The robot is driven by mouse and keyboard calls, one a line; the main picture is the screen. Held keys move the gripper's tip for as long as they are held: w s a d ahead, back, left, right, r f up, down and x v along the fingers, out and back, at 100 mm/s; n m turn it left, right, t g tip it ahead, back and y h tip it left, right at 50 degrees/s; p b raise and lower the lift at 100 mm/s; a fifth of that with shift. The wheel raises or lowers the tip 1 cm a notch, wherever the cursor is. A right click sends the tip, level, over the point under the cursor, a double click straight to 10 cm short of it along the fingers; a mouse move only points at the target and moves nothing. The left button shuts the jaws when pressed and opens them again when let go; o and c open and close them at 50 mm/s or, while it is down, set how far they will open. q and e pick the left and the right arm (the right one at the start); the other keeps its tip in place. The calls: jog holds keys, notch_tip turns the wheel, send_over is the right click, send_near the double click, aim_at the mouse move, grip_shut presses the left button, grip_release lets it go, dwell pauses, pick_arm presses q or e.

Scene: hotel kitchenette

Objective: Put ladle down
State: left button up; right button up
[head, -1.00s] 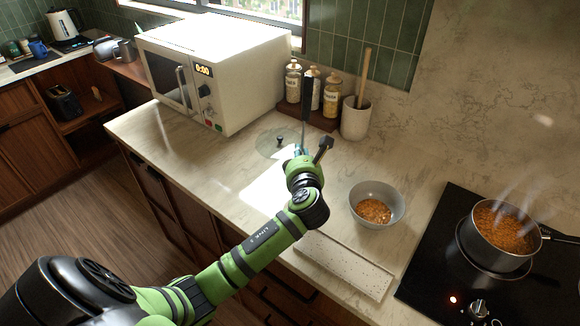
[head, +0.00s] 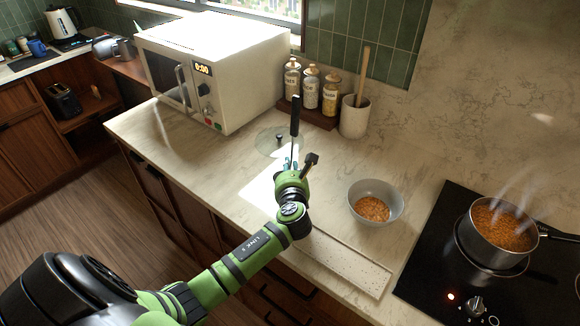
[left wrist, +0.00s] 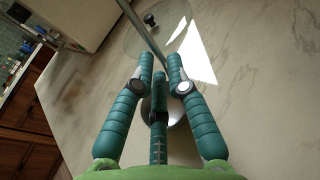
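The ladle (head: 295,116) stands upright, its black handle pointing up above my left gripper (head: 289,165). In the left wrist view its metal shaft (left wrist: 134,18) runs between the fingertips of my left gripper (left wrist: 160,66), which is shut on it. The ladle's round bowl (left wrist: 176,112) is partly hidden behind the fingers. The gripper is over the counter, left of the grey bowl (head: 376,190) with orange food in it. A long speckled white tray (head: 348,264) lies empty on the counter's front part, right of my left wrist. My right gripper is not in view.
A glass lid (head: 268,143) with a black knob lies on the counter (head: 232,168) behind the gripper. A steaming pot (head: 492,260) stands on the black hob at right. Spice jars (head: 310,90), a utensil crock (head: 355,118) and a microwave (head: 214,65) line the back.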

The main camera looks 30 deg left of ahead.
pick_arm(q)
jog(key=shift+o, duration=0.8)
jog(key=shift+r, duration=0.2)
jog(key=b+v, duration=0.1)
jog(key=v, duration=1.1)
jog(key=shift+r, duration=0.1)
